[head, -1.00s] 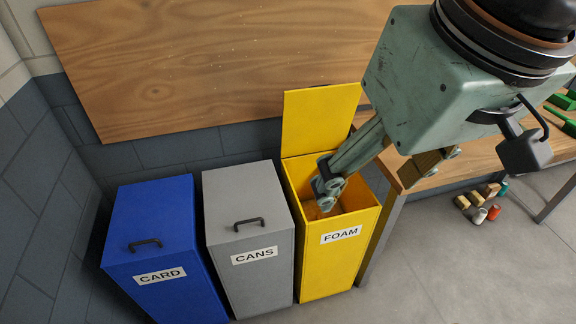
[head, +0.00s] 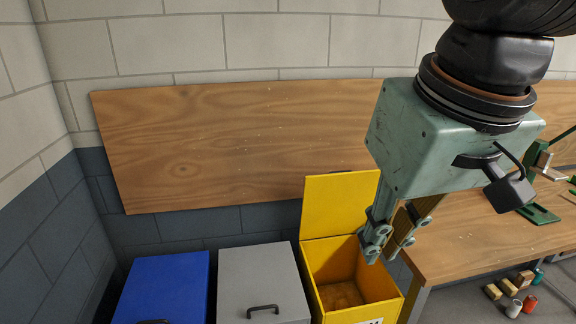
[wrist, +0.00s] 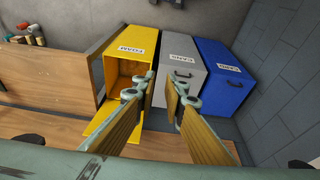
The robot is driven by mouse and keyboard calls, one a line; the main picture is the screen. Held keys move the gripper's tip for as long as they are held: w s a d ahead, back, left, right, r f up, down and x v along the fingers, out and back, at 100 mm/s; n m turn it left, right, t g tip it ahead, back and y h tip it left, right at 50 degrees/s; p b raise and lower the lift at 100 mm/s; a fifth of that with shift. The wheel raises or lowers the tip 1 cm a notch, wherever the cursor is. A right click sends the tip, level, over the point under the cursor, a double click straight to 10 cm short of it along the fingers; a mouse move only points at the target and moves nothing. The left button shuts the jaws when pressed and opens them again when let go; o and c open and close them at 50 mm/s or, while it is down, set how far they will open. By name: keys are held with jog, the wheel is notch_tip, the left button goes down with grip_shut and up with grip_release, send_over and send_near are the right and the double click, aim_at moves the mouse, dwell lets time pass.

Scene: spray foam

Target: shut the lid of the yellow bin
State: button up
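The yellow bin (head: 318,293) stands at the right end of a row of bins, with its top open and a brownish inside showing. Its yellow lid (head: 340,203) stands upright at the back, in front of the wooden board. The bin (wrist: 131,38) and lid (wrist: 113,118) also show in the wrist view, left of the fingers. My gripper (head: 385,243) hangs over the back right of the bin opening, beside the lid's right edge. In the wrist view my gripper (wrist: 160,92) has its fingers apart with nothing between them. Whether a finger touches the lid cannot be told.
A grey bin (head: 255,270) and a blue bin (head: 168,280) stand to the left, lids shut. A wooden bench (head: 470,245) stands close on the right. A wooden board (head: 230,145) is on the wall behind. Small blocks and cans (head: 515,290) lie on the floor at right.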

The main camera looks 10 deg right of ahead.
jog(key=shift+g, duration=0.5)
jog(key=w+r+p, duration=0.1)
jog(key=w+r, duration=0.1)
jog(key=w, duration=0.3)
jog(key=w+d+r+p, duration=0.1)
jog(key=w+r, duration=0.2)
jog(key=w, duration=0.2)
jog(key=w+r+p, duration=0.2)
jog(key=w, duration=0.4)
jog(key=shift+d+r, duration=0.2)
jog(key=shift+d, duration=0.15)
grip_shut()
jog(key=w+d+f+g+p, duration=0.1)
jog(key=w+d+p, duration=0.15)
jog(key=w, duration=0.85)
jog(key=w+d+f+p, duration=0.1)
jog(key=w+d+p, duration=0.15)
jog(key=w, duration=0.75)
jog(key=w+d+f+g+p, duration=0.15)
jog(key=w+p, duration=0.25)
jog(key=w, duration=0.7)
jog(key=w+d+f+p, duration=0.4)
jog(key=w+d+f, duration=0.1)
jog(key=w+f, duration=0.5)
jog(key=shift+w, duration=1.2)
jog(key=shift+g, duration=0.25)
